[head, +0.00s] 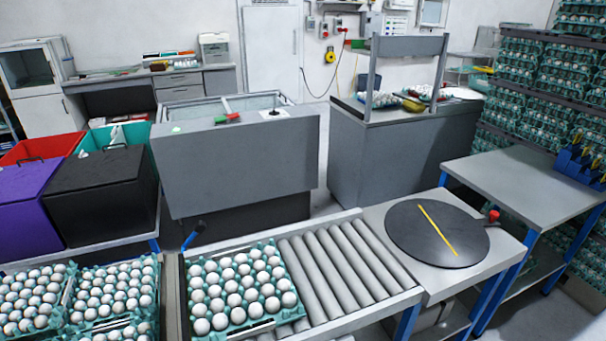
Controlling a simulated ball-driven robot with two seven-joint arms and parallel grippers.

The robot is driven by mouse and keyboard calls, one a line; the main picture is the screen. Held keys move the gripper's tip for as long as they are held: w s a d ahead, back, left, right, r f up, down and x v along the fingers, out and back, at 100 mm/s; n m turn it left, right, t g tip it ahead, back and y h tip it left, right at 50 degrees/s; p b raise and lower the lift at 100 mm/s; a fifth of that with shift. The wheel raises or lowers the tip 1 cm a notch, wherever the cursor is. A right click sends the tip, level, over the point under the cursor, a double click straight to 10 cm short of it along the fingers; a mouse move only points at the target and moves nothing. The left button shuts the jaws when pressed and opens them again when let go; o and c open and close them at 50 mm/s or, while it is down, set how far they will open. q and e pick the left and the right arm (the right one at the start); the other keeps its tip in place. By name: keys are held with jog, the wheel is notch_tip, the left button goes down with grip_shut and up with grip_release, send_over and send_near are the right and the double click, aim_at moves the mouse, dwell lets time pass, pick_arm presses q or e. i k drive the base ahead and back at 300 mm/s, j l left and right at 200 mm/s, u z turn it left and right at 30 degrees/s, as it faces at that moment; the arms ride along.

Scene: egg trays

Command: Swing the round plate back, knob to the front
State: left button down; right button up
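The round plate (405,240) is dark grey and lies flat on a light table at the right end of the roller conveyor. A yellow stripe (437,229) crosses it from the back left to the front right. The red knob (492,216) stands at the plate's right edge, slightly toward the back, on a short dark tab. Neither of my grippers shows in the head view, and nothing touches the plate or the knob.
Left of the plate are bare rollers (335,262) and a teal tray of white eggs (232,326). A grey side table (520,185) with a blue rack (580,166) stands at the right. A grey counter (385,165) is behind the plate. The plate's top is clear.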

aim_at(438, 234)
jog(key=l+z, duration=0.15)
jog(key=z, duration=0.6)
jog(key=i, duration=0.05)
